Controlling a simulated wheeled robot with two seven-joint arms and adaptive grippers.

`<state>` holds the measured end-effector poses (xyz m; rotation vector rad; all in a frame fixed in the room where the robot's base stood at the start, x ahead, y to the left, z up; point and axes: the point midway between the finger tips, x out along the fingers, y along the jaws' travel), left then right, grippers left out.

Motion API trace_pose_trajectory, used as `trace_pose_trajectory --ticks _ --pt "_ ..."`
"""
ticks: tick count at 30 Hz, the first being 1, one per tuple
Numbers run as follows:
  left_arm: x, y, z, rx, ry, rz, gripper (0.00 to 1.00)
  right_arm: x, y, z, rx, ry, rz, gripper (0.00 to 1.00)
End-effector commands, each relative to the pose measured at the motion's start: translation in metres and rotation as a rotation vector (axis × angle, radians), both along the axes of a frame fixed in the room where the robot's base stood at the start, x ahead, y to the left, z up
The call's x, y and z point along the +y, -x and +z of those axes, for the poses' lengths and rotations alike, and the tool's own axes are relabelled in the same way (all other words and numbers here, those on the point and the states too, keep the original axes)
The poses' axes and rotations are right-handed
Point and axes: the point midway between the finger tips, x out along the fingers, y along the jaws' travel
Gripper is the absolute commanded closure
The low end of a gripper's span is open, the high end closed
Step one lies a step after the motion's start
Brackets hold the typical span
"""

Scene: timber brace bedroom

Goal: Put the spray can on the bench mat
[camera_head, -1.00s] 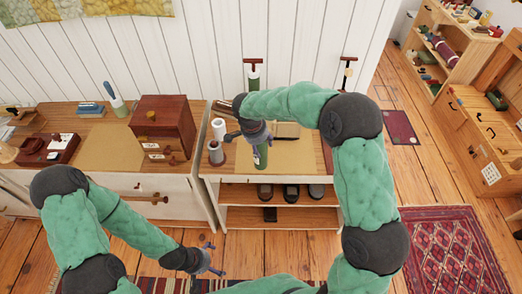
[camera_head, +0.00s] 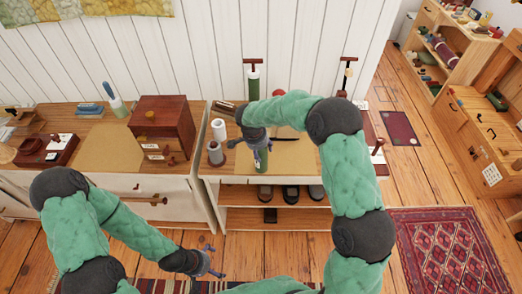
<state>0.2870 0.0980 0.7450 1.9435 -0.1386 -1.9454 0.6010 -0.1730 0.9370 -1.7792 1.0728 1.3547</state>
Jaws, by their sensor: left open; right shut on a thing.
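The green spray can (camera_head: 262,160) is upright in my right gripper (camera_head: 259,144), which is shut on its upper part. The can appears in front of the tan bench mat (camera_head: 293,158) on the right bench, near the mat's left part. I cannot tell whether its base touches the mat. My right gripper and forearm hide the can's top and part of the mat's back. My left gripper (camera_head: 209,263) is open and empty, low in front of the benches.
A white cylinder (camera_head: 219,130) and a grey-brown jar (camera_head: 215,153) stand close left of the can. A dark red item (camera_head: 290,127) lies behind the mat. A wooden cabinet (camera_head: 162,128) stands on the left bench beside another tan surface (camera_head: 104,148).

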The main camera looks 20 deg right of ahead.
Motion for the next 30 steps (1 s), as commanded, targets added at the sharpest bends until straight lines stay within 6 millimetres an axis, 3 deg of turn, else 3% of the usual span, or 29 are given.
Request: trace_pose_trajectory --ticks 2,3,5,19,30 --pt "0.0 0.0 -0.004 0.0 0.0 0.0 0.0 0.0 0.0 -0.003 -0.001 0.0 0.0 1.0" --pt "0.0 0.0 -0.003 0.0 0.0 0.0 0.0 0.0 0.0 -0.002 0.0 0.0 0.0 0.33" --pt "0.0 0.0 -0.002 0.0 0.0 0.0 0.0 0.0 0.0 -0.002 0.0 0.0 0.0 0.2" --pt "0.0 0.0 0.003 0.0 0.0 0.0 0.0 0.0 0.0 0.004 0.0 0.0 0.0 0.2" --pt "0.0 0.0 0.01 0.0 0.0 0.0 0.0 0.016 0.008 0.071 -0.004 0.0 0.0 0.2"
